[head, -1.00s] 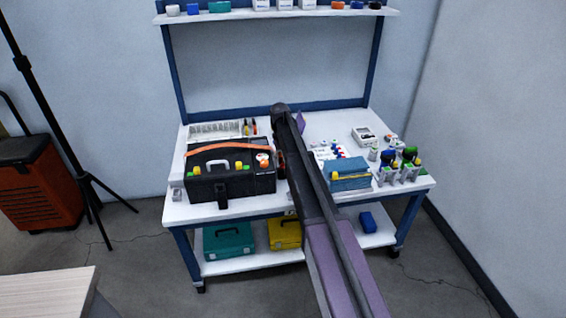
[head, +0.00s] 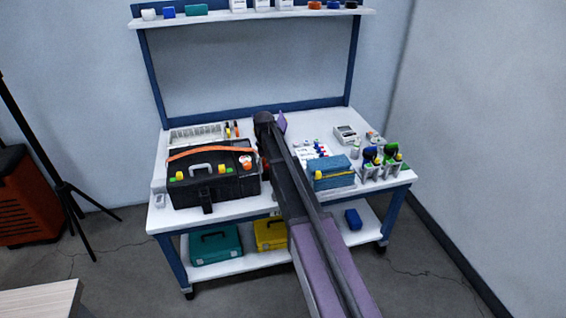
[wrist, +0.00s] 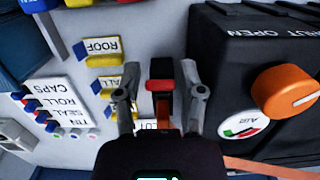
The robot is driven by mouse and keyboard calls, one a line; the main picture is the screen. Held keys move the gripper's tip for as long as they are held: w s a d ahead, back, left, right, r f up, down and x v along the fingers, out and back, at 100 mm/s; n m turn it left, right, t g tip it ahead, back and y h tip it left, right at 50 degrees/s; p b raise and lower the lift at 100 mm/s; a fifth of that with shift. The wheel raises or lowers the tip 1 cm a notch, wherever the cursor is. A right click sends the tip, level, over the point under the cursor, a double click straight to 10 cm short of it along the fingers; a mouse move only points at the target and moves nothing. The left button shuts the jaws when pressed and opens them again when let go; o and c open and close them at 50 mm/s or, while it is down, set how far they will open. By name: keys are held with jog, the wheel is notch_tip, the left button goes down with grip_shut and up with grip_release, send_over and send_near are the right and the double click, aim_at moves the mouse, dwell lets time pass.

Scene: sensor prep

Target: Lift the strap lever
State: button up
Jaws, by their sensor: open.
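The black case (head: 232,185) with an orange strap (head: 200,151) sits on the left half of the bench. In the wrist view the case (wrist: 222,55) is at the right, with an orange knob (wrist: 287,92) and a red-and-black lever (wrist: 160,80) beside its left side. I take this to be the strap lever. My gripper (wrist: 160,68) is open, with one finger on each side of the lever. A gap shows on both sides. My arm hides the gripper in the head view.
A blue box (head: 332,181) and bottles in a rack (head: 382,166) stand on the bench's right half. In the wrist view, yellow pieces and printed labels (wrist: 100,47) lie left of my gripper. A white shelf (head: 240,16) runs above the back of the bench.

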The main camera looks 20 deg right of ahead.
jog(key=shift+s+f+t+b, duration=0.4)
jog(key=shift+t, duration=0.35)
jog(key=shift+s+f+t+b, duration=0.35)
jog(key=shift+t, duration=0.4)
jog(key=shift+s+f+t+b, duration=0.25)
jog(key=shift+f+t+b, duration=0.45)
jog(key=shift+t+b, duration=0.55)
jog(key=shift+r+t+p, duration=0.25)
jog(key=shift+r+p, duration=0.25)
jog(key=shift+r, duration=0.05)
jog(key=p+v, duration=1.2)
jog(key=v, duration=0.1)
jog(key=s+r+g+p, duration=0.1)
jog(key=s+r+p, duration=0.4)
jog(key=s, duration=0.3)
jog(key=s+r+g+p, duration=0.2)
jog(key=s+r+p, duration=0.3)
jog(key=s+p, duration=0.2)
jog(key=shift+s+r, duration=0.35)
jog(key=shift+s, duration=0.6)
jog(key=s+r+g+p, duration=0.1)
jog(key=s+r+p, duration=0.1)
jog(key=s, duration=0.4)
jog(key=shift+g, duration=0.3)
